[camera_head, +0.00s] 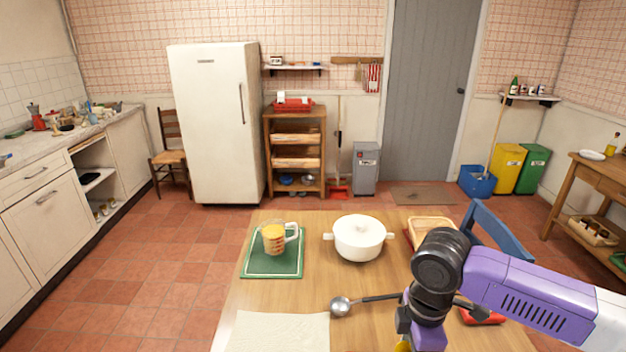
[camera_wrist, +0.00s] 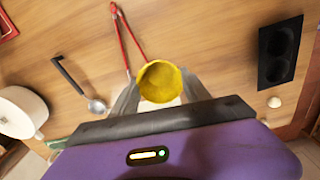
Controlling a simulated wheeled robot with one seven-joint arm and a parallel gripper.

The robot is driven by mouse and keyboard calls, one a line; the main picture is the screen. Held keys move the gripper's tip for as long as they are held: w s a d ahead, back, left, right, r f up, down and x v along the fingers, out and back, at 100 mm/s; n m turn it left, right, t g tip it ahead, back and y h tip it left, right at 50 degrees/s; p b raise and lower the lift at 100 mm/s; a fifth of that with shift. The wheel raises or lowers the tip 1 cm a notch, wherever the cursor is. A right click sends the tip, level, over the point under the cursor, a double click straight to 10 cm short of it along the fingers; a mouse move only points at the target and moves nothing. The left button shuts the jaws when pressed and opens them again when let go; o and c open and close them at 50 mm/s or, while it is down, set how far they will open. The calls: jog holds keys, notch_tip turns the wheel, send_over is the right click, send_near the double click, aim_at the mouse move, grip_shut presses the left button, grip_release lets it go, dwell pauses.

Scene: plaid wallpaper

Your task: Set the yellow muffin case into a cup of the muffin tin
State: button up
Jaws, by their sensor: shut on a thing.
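My gripper (camera_wrist: 160,88) is shut on the yellow muffin case (camera_wrist: 160,80), with one finger on each side of it. The case shows its open round mouth to the wrist camera and is held over the wooden table; its height cannot be told. In the head view only a sliver of yellow (camera_head: 403,346) shows at the bottom edge, below my wrist. The dark muffin tin (camera_wrist: 280,53), with two cups, lies to the right of the gripper in the wrist view, apart from the case. I cannot make out the tin in the head view.
Red tongs (camera_wrist: 124,38) lie close to the case in the wrist view. A small pale object (camera_wrist: 274,102) sits beside the tin.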

jog(key=shift+s+f+m, duration=0.1)
jog(key=shift+f+m, duration=0.4)
jog(key=shift+m, duration=0.5)
jog(key=s+f+m, duration=0.1)
jog(key=f+m, duration=0.1)
jog(key=m, duration=0.1)
jog(key=s+f+m, duration=0.1)
jog(key=f+m, duration=0.1)
jog(key=m, duration=0.2)
jog(key=s+f+m, duration=0.1)
jog(key=f+m, duration=0.2)
jog(key=m, duration=0.1)
jog(key=shift+f, duration=0.1)
jog(key=s+f+m, duration=0.1)
jog(key=f+m, duration=0.1)
jog(key=s+f+m, duration=0.2)
jog(key=shift+d, duration=0.2)
jog(key=s+f, duration=0.2)
jog(key=shift+s+d+f, duration=0.3)
jog(key=shift+d, duration=0.1)
jog(key=shift+a, duration=0.1)
